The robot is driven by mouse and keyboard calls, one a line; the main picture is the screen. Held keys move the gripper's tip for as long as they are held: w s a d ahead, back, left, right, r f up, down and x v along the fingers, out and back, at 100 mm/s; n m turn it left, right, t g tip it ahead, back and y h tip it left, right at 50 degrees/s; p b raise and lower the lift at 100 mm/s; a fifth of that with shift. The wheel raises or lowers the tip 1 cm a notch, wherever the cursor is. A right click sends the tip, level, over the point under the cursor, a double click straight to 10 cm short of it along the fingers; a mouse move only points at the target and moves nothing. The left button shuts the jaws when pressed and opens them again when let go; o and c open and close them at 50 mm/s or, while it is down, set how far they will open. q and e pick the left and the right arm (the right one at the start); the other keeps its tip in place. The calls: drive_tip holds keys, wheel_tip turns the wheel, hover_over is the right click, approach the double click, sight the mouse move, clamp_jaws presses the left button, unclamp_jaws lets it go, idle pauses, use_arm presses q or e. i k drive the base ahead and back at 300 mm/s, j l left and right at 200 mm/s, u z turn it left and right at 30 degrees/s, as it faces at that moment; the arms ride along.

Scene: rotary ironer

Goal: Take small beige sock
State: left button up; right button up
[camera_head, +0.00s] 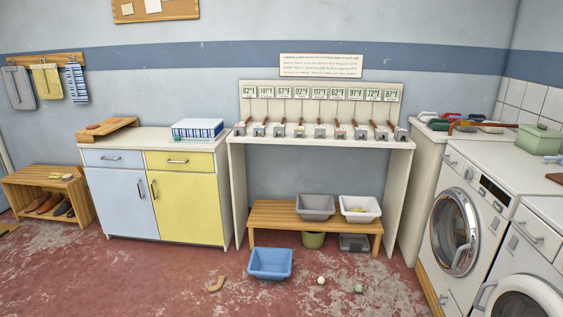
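A small tan-beige, sock-shaped item (217,284) lies flat on the red floor, left of the blue basin and apart from it. It looks like the beige sock, though it is small in the view. Neither of my grippers shows in the head view.
A blue basin (270,263) stands on the floor before a wooden bench (270,216) holding a grey tub (315,207) and a white tub (359,209). Two small balls (321,281) (358,289) lie right of it. Washing machines (457,229) stand at right. The floor's left front is clear.

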sight(213, 287)
drive_tip(key=i+j+u, duration=0.2)
drive_tip(key=i, duration=0.4)
drive_tip(key=i+l+u, duration=0.2)
drive_tip(key=i, duration=0.4)
drive_tip(key=i+u, duration=0.2)
drive_tip(key=i, duration=0.4)
drive_tip(key=i+l+u, duration=0.2)
drive_tip(key=i, duration=0.35)
